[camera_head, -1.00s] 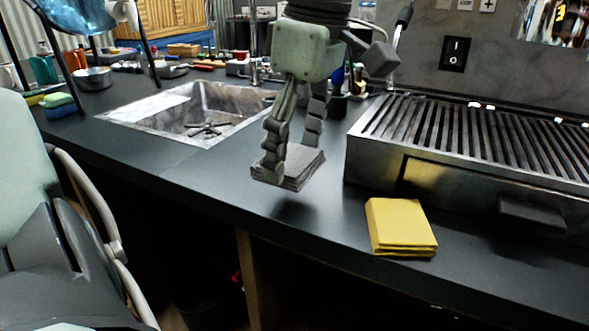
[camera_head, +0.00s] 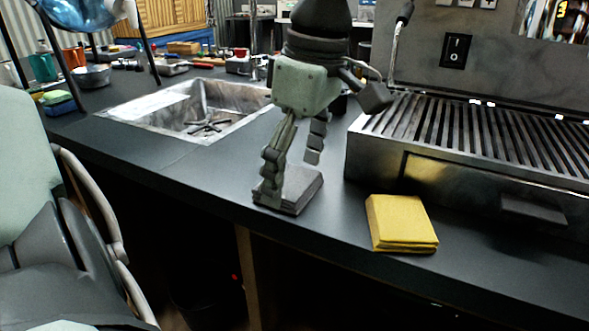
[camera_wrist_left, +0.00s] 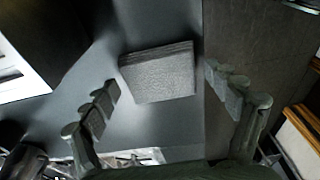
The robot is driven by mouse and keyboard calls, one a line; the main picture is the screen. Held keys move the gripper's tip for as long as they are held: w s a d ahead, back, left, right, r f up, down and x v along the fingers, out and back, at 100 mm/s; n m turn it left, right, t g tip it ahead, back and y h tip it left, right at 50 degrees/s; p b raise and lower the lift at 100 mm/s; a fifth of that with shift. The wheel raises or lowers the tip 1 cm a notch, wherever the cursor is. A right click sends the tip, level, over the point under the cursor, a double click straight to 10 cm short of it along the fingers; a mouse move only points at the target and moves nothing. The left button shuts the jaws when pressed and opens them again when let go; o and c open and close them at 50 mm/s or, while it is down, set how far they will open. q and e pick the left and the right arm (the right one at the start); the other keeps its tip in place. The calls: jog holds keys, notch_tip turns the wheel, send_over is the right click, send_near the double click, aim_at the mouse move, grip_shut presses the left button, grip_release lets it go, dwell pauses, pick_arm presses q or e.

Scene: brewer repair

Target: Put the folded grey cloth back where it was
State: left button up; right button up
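The folded grey cloth (camera_head: 300,190) lies flat on the dark counter between the sink and the coffee machine, near the front edge. My left gripper (camera_head: 290,176) is above it with its fingers pointing down. In the left wrist view, the grey cloth (camera_wrist_left: 158,75) lies between the spread fingers of the left gripper (camera_wrist_left: 162,79), with a gap on both sides. The left gripper is open. A folded yellow cloth (camera_head: 400,222) lies to the right, in front of the machine. My right gripper is out of view.
The coffee machine with its slatted drip tray (camera_head: 455,135) stands to the right. A steel sink (camera_head: 210,112) is set into the counter at the left. Several small items and a steel bowl (camera_head: 91,77) stand farther back. The counter's front strip (camera_head: 205,175) left of the grey cloth is bare.

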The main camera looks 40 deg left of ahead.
aim_at(306, 185)
pick_arm(q)
jog(key=shift+r, duration=0.15)
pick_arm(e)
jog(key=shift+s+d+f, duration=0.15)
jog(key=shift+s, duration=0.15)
pick_arm(q)
jog(key=shift+r, duration=0.3)
jog(key=r, duration=0.3)
jog(key=d+r, duration=0.1)
jog(key=r, duration=0.3)
jog(key=r+p, duration=0.1)
jog(key=r, duration=0.3)
jog(key=shift+w+d+r, duration=0.15)
jog(key=shift+w+d, duration=0.1)
jog(key=shift+d, duration=0.15)
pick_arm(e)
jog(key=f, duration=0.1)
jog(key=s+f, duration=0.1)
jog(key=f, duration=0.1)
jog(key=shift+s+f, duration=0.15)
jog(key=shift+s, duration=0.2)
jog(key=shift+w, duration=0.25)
